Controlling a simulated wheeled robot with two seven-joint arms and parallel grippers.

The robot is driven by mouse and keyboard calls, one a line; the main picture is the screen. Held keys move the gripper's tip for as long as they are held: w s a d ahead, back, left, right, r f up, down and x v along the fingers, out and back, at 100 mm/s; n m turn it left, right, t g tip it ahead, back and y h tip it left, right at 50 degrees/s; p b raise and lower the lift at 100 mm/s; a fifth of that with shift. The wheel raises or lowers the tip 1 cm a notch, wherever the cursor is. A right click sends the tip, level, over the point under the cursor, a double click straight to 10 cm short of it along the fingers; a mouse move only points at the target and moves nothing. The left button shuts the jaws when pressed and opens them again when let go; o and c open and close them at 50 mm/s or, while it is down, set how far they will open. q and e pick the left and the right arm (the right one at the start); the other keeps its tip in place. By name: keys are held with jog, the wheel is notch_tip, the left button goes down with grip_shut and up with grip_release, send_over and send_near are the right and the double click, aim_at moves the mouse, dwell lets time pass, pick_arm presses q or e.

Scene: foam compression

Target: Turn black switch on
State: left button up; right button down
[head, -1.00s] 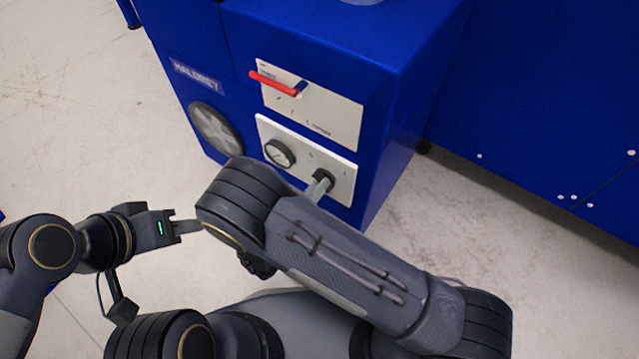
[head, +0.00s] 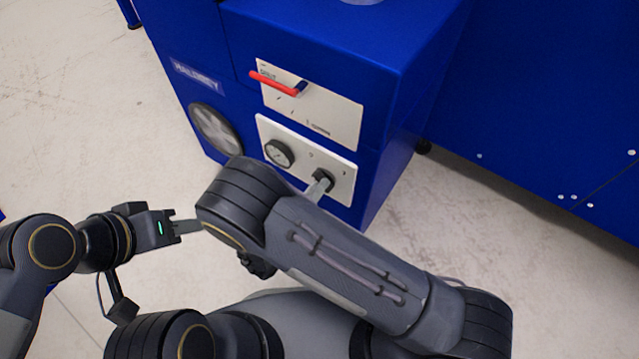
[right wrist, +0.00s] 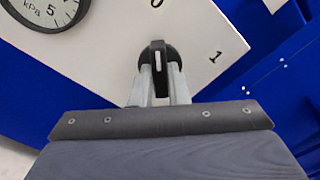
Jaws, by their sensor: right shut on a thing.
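The black switch (right wrist: 157,56) is a round knob with a white mark, on a white panel in the right wrist view. The mark points up the picture towards the printed 0; the 1 is to the right. My right gripper (right wrist: 158,85) is shut on the switch, one finger on each side. In the head view the switch (head: 322,177) shows at the tip of my right gripper (head: 318,187), partly covered by it. My left gripper (head: 190,228) is far to the left of the panel, touching nothing I can see; its finger gap is unclear.
The white lower panel (head: 340,190) on the blue machine (head: 330,45) also bears a round gauge (head: 279,153). Above it is a red handle (head: 272,83) on another panel. A round fan (head: 214,129) is at the left. Pale floor (head: 80,120) lies clear at left.

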dwell(0.4)
jog(key=m+b, duration=0.8)
jog(key=m, duration=0.9)
jog(key=shift+b, duration=0.4)
jog(key=shift+c, duration=2)
grip_release()
jog(key=v, duration=0.7)
